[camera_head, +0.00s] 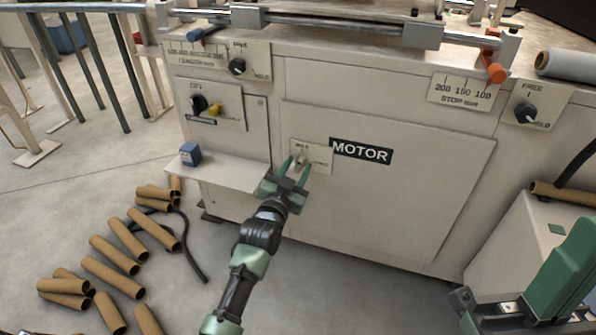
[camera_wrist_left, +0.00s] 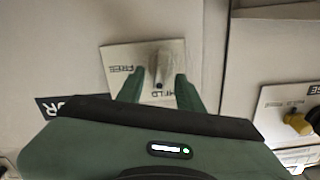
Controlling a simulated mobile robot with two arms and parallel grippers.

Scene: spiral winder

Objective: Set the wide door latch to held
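The wide door (camera_head: 420,195) marked MOTOR is flush with the machine front. Its latch (camera_head: 301,160) is a small grey lever on a pale plate (camera_head: 322,157) at the door's left edge. In the left wrist view the latch (camera_wrist_left: 160,68) stands on its plate (camera_wrist_left: 112,56), which has FREE and HELD lettering. I cannot tell for sure which mark it points to. My left gripper (camera_head: 295,166) is open, one finger on each side of the latch; contact is unclear. In the left wrist view its fingertips (camera_wrist_left: 158,86) straddle the lever. My right gripper (camera_head: 466,310) is at the lower right, empty-looking.
A shelf (camera_head: 225,172) with a blue block (camera_head: 190,154) juts out left of the latch. Cardboard tubes (camera_head: 112,254) lie on the floor at left. A pale cabinet (camera_head: 520,240) stands at right.

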